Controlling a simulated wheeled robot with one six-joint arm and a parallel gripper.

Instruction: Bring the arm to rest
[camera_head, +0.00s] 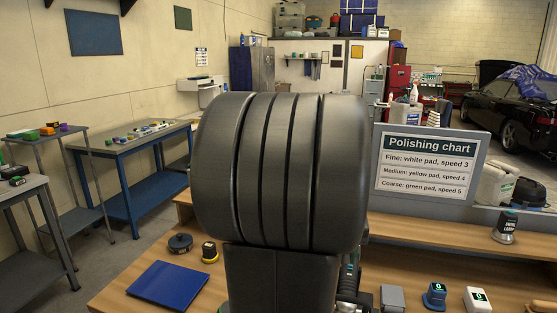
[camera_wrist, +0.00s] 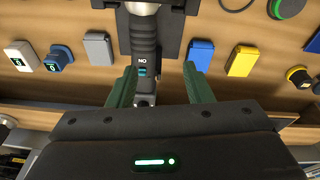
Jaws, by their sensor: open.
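My gripper (camera_wrist: 160,68) is open, its two green fingers spread apart in the wrist view. A dark tool handle (camera_wrist: 145,52) with a switch marked ON lies between the fingers in that view, nearer the left finger. Its upper end lies over a black plate or holder (camera_wrist: 172,25). I cannot tell how far the fingers are above or around the handle; neither finger is clearly closed on it. In the head view, my large dark arm fills the middle and hides the gripper and most of the handle.
The wooden bench (camera_head: 118,292) holds a blue flat pad (camera_head: 169,283), a black disc (camera_head: 180,243), a grey block (camera_head: 392,298), a blue device (camera_head: 434,296) and a white device (camera_head: 477,300). A polishing chart (camera_head: 431,165) stands behind to the right. Blue and yellow blocks (camera_wrist: 241,60) lie right of the handle.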

